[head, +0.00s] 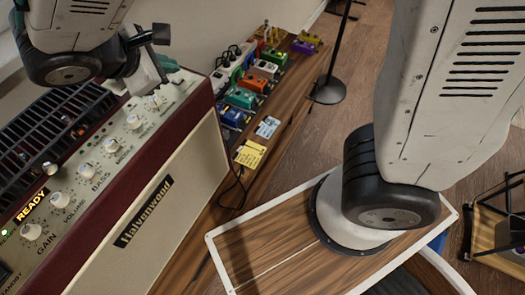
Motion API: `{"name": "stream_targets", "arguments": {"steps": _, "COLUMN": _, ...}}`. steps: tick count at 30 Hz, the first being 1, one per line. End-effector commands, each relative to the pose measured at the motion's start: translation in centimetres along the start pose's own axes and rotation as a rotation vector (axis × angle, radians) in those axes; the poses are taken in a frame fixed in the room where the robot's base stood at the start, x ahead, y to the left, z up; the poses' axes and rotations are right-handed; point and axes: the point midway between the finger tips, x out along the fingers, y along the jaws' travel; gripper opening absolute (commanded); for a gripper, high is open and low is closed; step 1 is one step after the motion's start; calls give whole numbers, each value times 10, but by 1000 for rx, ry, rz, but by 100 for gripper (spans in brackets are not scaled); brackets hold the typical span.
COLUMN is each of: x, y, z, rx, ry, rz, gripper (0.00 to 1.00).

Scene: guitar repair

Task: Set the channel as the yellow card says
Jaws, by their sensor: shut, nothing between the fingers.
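The amplifier (160,195) has a cream front, dark red sides and a Halvenwood badge. Its top panel carries a row of white knobs, including gain (31,232), volume (60,200) and bass (86,170). A lit display (31,205) reads READY. The channel control cannot be told apart at this size. The yellow card (250,154) lies on the wooden bench beside the amplifier; its writing is too small to read. My gripper (158,78) is shut and empty, over the far end of the knob row. It hides part of the panel there; contact cannot be told.
A black grille (55,125) runs along the amplifier's top. Several coloured pedals (240,98) and a pale card (267,127) lie on the bench (290,95). A black cable (238,185) hangs near the yellow card. A stand (328,90) is on the floor beyond.

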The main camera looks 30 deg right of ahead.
Motion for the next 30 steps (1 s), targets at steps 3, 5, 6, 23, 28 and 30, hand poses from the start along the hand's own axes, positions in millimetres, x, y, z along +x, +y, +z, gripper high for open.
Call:
{"name": "stream_targets", "arguments": {"steps": 3, "x": 0, "y": 0, "z": 0, "rx": 0, "ry": 0, "rz": 0, "gripper": 0}}
{"name": "stream_targets", "arguments": {"steps": 5, "x": 0, "y": 0, "z": 0, "rx": 0, "ry": 0, "rz": 0, "gripper": 0}}
{"name": "stream_targets", "arguments": {"steps": 6, "x": -1, "y": 1, "z": 1, "rx": 0, "ry": 0, "rz": 0, "gripper": 0}}
{"name": "stream_targets", "arguments": {"steps": 23, "x": -37, "y": 28, "z": 27, "rx": 1, "ry": 0, "rz": 1, "gripper": 0}}
{"name": "stream_targets", "arguments": {"steps": 28, "x": -42, "y": 30, "z": 30, "rx": 0, "ry": -1, "rz": 0, "gripper": 0}}
{"name": "stream_targets", "arguments": {"steps": 30, "x": -42, "y": 30, "z": 31, "rx": -1, "ry": -1, "rz": 0, "gripper": 0}}
